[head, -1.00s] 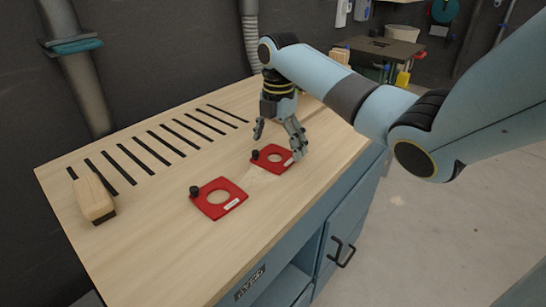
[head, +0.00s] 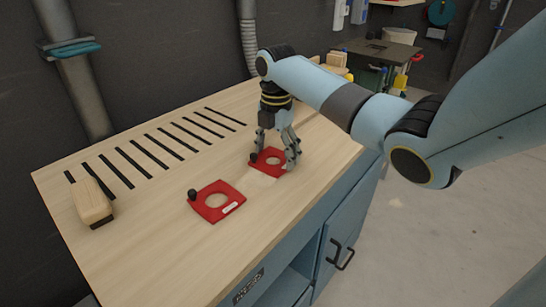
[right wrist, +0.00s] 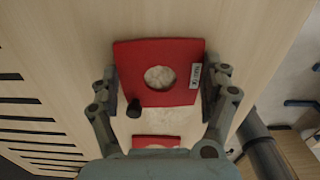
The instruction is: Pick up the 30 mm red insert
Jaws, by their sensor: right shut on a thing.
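Two flat red square inserts with round holes and black knobs lie on the wooden bench top. The farther red insert (head: 261,169), with the smaller hole, is between the fingers of my right gripper (head: 274,161). In the right wrist view this insert (right wrist: 160,50) has the fingers of the right gripper (right wrist: 160,90) closed on its left and right edges. Its white label is too small to read. I cannot tell whether it is off the bench. The nearer red insert (head: 205,210) lies apart, and part of it shows in the right wrist view (right wrist: 143,139). My left gripper is out of view.
A wooden block with a dark end (head: 93,202) lies at the bench's left. A row of dark slots (head: 164,147) runs along the back. The bench front (head: 110,270) is bare. A grey hose (head: 249,45) hangs behind the bench.

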